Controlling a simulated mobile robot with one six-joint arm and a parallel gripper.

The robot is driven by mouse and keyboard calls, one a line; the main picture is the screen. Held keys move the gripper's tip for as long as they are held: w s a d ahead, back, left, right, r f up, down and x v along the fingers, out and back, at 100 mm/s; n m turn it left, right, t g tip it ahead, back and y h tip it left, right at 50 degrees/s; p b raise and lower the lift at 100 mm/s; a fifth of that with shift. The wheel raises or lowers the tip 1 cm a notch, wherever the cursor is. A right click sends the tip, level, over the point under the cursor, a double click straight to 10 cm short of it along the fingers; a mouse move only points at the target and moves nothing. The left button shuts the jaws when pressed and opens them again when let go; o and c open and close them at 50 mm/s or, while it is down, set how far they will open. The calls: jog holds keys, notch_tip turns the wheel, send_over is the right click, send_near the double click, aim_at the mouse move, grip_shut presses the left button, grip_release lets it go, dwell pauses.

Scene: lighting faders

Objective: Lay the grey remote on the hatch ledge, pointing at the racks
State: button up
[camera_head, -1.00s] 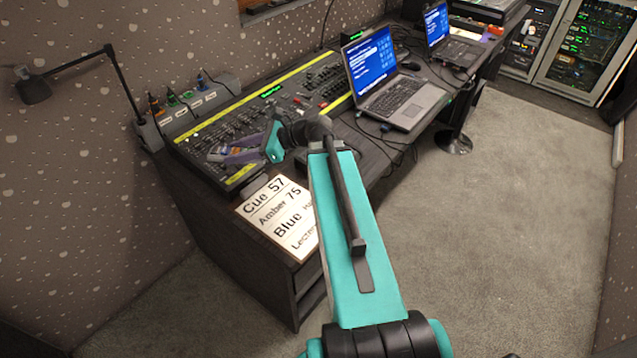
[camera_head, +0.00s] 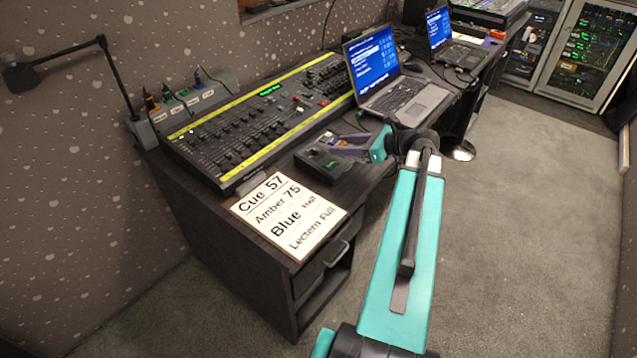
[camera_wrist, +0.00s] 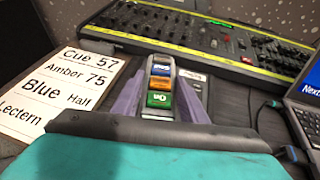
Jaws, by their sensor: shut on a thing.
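My gripper (camera_head: 338,146) is over the desk, in front of the lighting console. In the wrist view its purple fingers (camera_wrist: 160,98) are shut on the sides of the grey remote (camera_wrist: 160,62). The remote has blue, orange and green buttons, and its far end points away from my wrist toward the console. In the head view the remote is hard to make out between the fingers. A wooden ledge (camera_head: 272,12), apparently the hatch ledge, is on the back wall at the top edge, mostly cut off. The racks (camera_head: 590,50) stand at the far right.
A dark box (camera_head: 318,165) sits on the desk just below my gripper. The console (camera_head: 255,120), an open laptop (camera_head: 405,98) and a cue sign (camera_head: 290,215) occupy the desk. A desk lamp (camera_head: 110,75) stands at left. The carpet (camera_head: 530,200) at right is clear.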

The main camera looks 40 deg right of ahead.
jog(key=s+d+f+m+t+h+b, duration=0.1)
jog(key=s+d+f+m+h+b, duration=0.1)
jog(key=s+d, duration=0.7)
jog(key=shift+s+d+f+b, duration=0.2)
jog(key=shift+d+f+b, duration=0.4)
jog(key=shift+d, duration=0.4)
jog(key=shift+w, duration=0.1)
jog(key=w+d, duration=0.2)
jog(key=w, duration=0.3)
jog(key=w+d+f, duration=0.1)
jog(key=w, duration=0.4)
jog(key=w+d+p, duration=0.1)
jog(key=w+d, duration=0.1)
jog(key=w, duration=0.3)
jog(key=shift+d+f, duration=0.3)
jog(key=shift+f, duration=0.05)
jog(key=shift+f, duration=1.75)
jog(key=o, duration=1.2)
jog(key=shift+f, duration=0.15)
